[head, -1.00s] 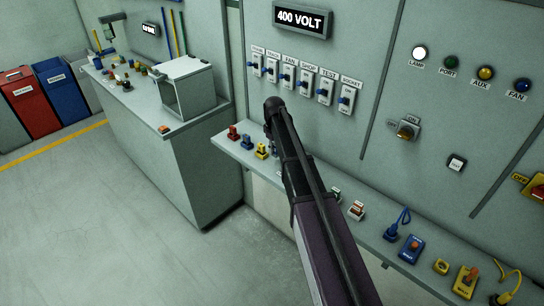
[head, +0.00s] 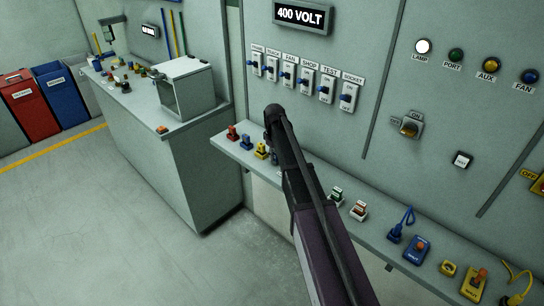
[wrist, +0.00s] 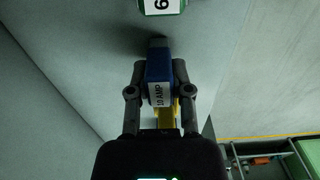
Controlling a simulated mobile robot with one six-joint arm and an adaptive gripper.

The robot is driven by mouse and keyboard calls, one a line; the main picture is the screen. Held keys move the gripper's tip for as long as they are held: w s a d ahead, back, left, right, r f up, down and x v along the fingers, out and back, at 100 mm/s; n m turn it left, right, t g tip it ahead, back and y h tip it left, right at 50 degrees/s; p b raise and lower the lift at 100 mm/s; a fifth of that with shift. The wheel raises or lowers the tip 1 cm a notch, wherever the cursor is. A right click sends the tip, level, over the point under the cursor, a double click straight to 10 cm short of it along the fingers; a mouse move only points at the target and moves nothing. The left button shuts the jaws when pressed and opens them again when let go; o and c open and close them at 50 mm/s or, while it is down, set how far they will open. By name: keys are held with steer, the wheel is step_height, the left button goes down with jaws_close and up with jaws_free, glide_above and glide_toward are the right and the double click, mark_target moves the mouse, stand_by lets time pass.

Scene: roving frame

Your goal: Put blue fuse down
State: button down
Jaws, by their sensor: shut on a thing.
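A blue fuse (wrist: 159,70) with a white "10 AMP" label is between the fingers of my gripper (wrist: 159,82) in the wrist view. The gripper is shut on it. The fuse is over a grey surface; I cannot tell whether it touches that surface. In the head view my arm hides the gripper's fingers and most of what they hold.
A narrow shelf (head: 222,141) runs under the switch panel. A red block (head: 232,133), a blue one (head: 247,142) and a yellow one (head: 261,151) stand at its left end. Green (head: 337,195) and white-red (head: 359,210) pieces stand right of my arm. A green labelled piece (wrist: 158,5) is in the wrist view.

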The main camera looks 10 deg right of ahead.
mark_target(274, 153)
steer(key=shift+f, duration=0.15)
steer(key=c, duration=0.5)
jaws_free()
steer(key=shift+c, duration=0.2)
steer(key=shift+r, duration=0.2)
step_height(274, 153, up, 12)
steer(key=p, duration=1.2)
steer(key=s+m, duration=0.7)
steer(key=s, duration=2.2)
steer(key=shift+s+a, duration=0.2)
steer(key=shift+a, duration=0.1)
